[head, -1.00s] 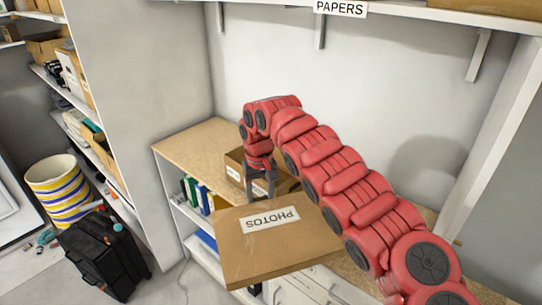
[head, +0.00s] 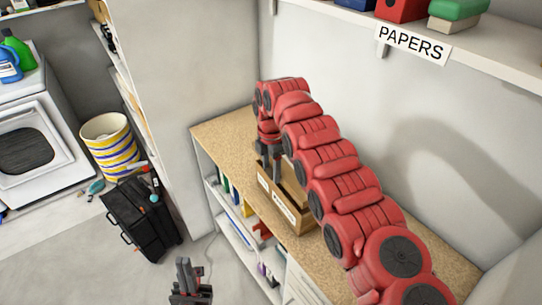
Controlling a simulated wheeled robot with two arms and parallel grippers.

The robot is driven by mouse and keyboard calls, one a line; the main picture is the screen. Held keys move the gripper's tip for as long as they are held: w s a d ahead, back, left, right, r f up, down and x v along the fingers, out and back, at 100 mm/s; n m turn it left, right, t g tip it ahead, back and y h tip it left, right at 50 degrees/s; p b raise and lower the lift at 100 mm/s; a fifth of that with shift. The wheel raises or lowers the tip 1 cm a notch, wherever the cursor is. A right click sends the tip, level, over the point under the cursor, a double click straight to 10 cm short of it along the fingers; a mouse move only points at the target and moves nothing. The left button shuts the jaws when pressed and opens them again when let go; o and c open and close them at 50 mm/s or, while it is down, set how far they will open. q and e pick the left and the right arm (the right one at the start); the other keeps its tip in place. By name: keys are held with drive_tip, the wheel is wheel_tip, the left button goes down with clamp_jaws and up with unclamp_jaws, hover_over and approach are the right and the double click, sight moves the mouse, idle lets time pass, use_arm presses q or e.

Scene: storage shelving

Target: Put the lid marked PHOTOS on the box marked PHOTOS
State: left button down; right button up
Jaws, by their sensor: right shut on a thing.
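A brown cardboard box (head: 300,224) stands on the speckled counter, with white labels on its long front side. Their print is too small to read. My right gripper (head: 269,165) points down at the box's far left part and is shut on brown cardboard there. The red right arm covers part of the box. I cannot make out the lid marked PHOTOS as a separate piece, nor tell whether the held cardboard is that lid. My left gripper (head: 190,282) is low at the bottom edge, in front of the counter, apart from the box. Its jaw opening is unclear.
The counter top (head: 228,138) is clear left of the box. A shelf marked PAPERS (head: 412,42) hangs above. A black suitcase (head: 142,220), a striped basket (head: 108,145) and a washer (head: 35,145) stand at left.

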drive_tip(key=shift+d, duration=0.1)
drive_tip(key=shift+s+r, duration=0.1)
drive_tip(key=shift+s, duration=0.05)
drive_tip(key=shift+r+p, duration=0.35)
drive_tip(key=shift+r, duration=0.7)
wheel_tip(320, 180, up, 2)
drive_tip(key=shift+r+p, duration=0.25)
drive_tip(key=shift+p, duration=0.45)
drive_tip(key=shift+r+p, duration=0.95)
drive_tip(key=shift+r, duration=0.3)
drive_tip(key=shift+f, duration=0.1)
